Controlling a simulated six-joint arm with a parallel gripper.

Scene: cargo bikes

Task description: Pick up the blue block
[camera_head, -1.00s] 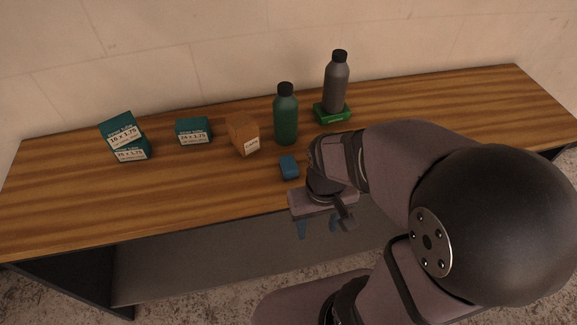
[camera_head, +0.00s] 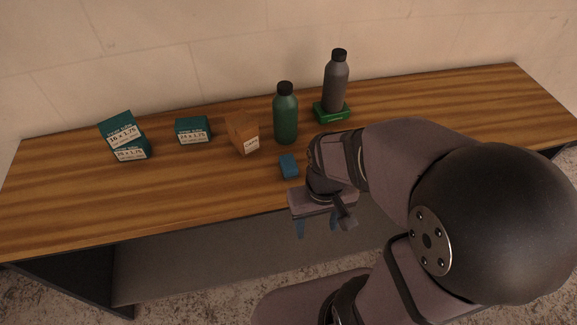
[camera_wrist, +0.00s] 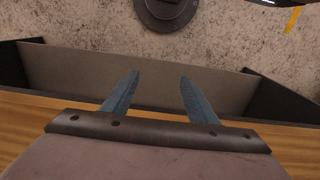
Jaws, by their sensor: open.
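The blue block (camera_head: 289,167) lies on the wooden table near its front edge, in front of the green bottle. It is small and shows only in the head view. My gripper (camera_head: 317,229) is in front of the table's front edge, below and to the right of the block, apart from it. In the wrist view my gripper (camera_wrist: 160,92) shows two blue fingers spread apart with nothing between them. The block is not in the wrist view.
The table's left front is clear.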

